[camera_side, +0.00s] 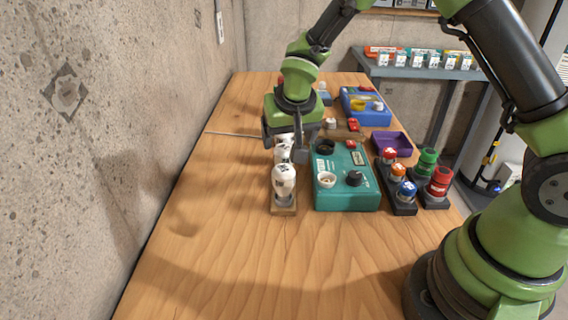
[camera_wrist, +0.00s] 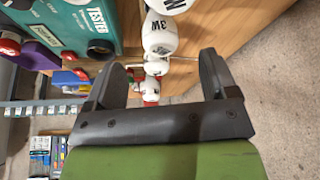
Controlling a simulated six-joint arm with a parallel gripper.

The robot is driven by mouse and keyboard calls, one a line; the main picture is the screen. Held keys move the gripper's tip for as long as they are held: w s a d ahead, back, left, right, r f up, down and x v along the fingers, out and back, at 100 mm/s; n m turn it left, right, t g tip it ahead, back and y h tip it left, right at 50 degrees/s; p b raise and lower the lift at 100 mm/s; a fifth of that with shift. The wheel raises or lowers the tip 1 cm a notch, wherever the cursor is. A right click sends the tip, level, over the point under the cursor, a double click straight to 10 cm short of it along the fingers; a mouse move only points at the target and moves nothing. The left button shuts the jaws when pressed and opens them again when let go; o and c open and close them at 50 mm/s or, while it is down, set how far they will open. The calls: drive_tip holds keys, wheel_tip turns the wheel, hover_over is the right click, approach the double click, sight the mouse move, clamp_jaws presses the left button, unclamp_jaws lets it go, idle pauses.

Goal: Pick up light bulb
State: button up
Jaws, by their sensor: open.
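White light bulbs stand in a row on a wooden holder (camera_side: 285,211). The nearest bulb (camera_side: 284,178) is upright; the ones behind it are partly hidden by my gripper (camera_side: 285,149). My gripper is open and points down over the farther part of the row. In the wrist view, a bulb marked 3W (camera_wrist: 159,36) shows near the top, just beyond the gap between the fingers of my gripper (camera_wrist: 163,62). A smaller bulb (camera_wrist: 156,67) and one more behind it appear between the fingers. I cannot tell whether either finger touches a bulb.
A teal tester box (camera_side: 347,194) stands close to the right of the row. Red, orange and blue pieces stand in a dark rack (camera_side: 402,207) further right. A purple tray (camera_side: 391,143) and blue box (camera_side: 366,116) lie behind. The near table is clear; a concrete wall is left.

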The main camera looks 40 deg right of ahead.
sight(285, 149)
drive_tip(key=x, duration=0.3)
drive_tip(key=shift+f, duration=0.2)
drive_tip(key=shift+w+d+x, duration=0.15)
drive_tip(key=shift+x, duration=1.2)
drive_tip(key=shift+w+d+x, duration=0.1)
drive_tip(key=shift+w+x, duration=0.05)
drive_tip(key=shift+x, duration=1.25)
drive_tip(key=shift+r, duration=0.2)
drive_tip(key=shift+c, duration=0.2)
drive_tip(key=c, duration=1)
